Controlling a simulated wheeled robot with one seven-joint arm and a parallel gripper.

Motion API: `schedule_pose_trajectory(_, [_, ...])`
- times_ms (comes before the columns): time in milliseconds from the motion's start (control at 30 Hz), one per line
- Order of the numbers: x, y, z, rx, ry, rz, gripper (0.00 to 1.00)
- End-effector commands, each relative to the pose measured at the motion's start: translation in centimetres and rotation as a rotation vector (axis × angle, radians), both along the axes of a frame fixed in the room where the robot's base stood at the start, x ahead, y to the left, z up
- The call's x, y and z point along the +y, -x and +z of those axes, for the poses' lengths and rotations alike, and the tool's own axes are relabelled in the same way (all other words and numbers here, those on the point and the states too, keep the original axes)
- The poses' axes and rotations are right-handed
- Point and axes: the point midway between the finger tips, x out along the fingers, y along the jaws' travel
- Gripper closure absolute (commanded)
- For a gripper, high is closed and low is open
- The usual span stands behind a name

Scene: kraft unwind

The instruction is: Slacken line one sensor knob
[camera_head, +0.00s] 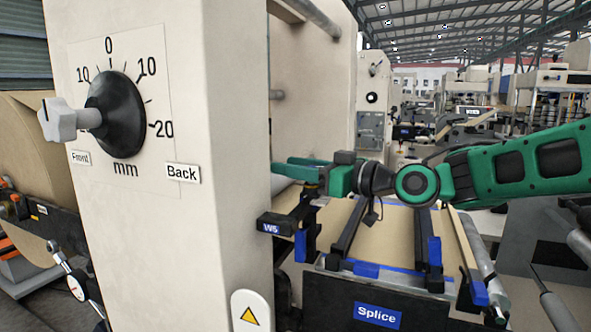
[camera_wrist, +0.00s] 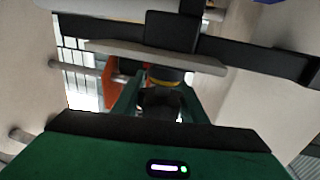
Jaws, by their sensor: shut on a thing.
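My gripper (camera_head: 302,170), green, reaches in from the right in the head view, behind the edge of a cream machine column. In the wrist view its two green fingers (camera_wrist: 158,97) are shut on a dark round knob (camera_wrist: 161,98) with a yellow ring above it. In the head view the dark knob (camera_head: 310,189) shows just under the fingers, on top of a black bracket (camera_head: 297,214). The bracket's end carries a blue label that reads like W5. Much of the knob is hidden by the fingers.
The cream column (camera_head: 225,120) with a black dial (camera_head: 117,115) and grey handle stands close on the left. A splice table (camera_head: 387,240) with black bars and blue clamps lies below my arm. In the wrist view, a black bar (camera_wrist: 255,58) crosses close to the fingers.

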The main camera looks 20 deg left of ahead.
Motion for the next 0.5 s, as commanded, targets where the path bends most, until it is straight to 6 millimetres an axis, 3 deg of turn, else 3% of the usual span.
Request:
schedule_pose_trajectory(333, [-0.13,0.00,-0.34,0.005,0.005,0.011,0.84])
schedule_pose_trajectory(367, [-0.13,0.00,-0.35,0.005,0.005,0.011,0.59])
schedule_pose_trajectory(400, [-0.13,-0.01,-0.34,0.005,0.005,0.011,0.50])
schedule_pose_trajectory(433, [-0.13,-0.01,-0.33,0.005,0.005,0.011,0.43])
schedule_pose_trajectory(500, [-0.11,0.01,-0.28,0.003,0.004,0.011,0.43])
